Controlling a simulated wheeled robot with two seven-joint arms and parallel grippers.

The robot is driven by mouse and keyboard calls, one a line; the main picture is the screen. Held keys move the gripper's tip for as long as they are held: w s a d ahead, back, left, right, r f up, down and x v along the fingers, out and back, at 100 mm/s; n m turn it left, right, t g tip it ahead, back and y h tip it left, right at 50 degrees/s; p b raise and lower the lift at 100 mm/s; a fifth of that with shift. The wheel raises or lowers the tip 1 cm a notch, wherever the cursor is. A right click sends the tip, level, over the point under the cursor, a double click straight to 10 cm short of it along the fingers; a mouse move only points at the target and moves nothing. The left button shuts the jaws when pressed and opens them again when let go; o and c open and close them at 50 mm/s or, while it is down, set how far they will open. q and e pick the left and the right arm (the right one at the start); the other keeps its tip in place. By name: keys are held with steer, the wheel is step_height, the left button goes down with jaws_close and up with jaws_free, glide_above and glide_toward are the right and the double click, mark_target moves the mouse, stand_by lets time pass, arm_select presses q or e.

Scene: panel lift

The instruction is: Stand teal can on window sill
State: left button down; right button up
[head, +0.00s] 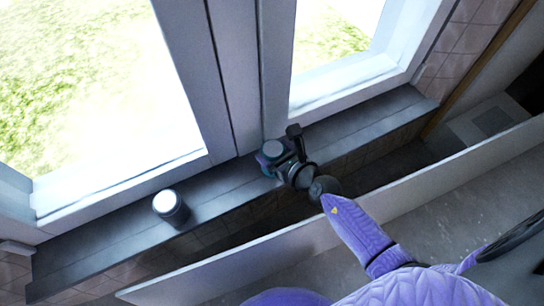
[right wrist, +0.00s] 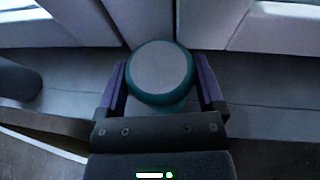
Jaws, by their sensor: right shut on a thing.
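The teal can (head: 274,149) has a grey top and is at the dark grey window sill (head: 114,226), near the window's middle post. My right gripper (head: 277,160) is shut on it. In the right wrist view the can (right wrist: 160,72) is between the two purple fingers of the gripper (right wrist: 162,88), its round top facing the camera. The can looks upright over the sill (right wrist: 258,118). Its base is hidden, so I cannot tell whether it touches the sill. My left gripper is not in view.
A dark can with a white top (head: 170,207) stands on the sill to the left. The sill is clear between the two cans and to the right. A light panel edge (head: 240,273) runs along the near side, with a dark gap behind it.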

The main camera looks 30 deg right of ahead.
steer(key=shift+f, duration=0.35)
steer(key=shift+c, duration=0.7)
steer(key=shift+r+p, duration=0.15)
steer(key=shift+p, duration=0.15)
steer(key=o, duration=1.2)
steer(key=shift+o, duration=0.7)
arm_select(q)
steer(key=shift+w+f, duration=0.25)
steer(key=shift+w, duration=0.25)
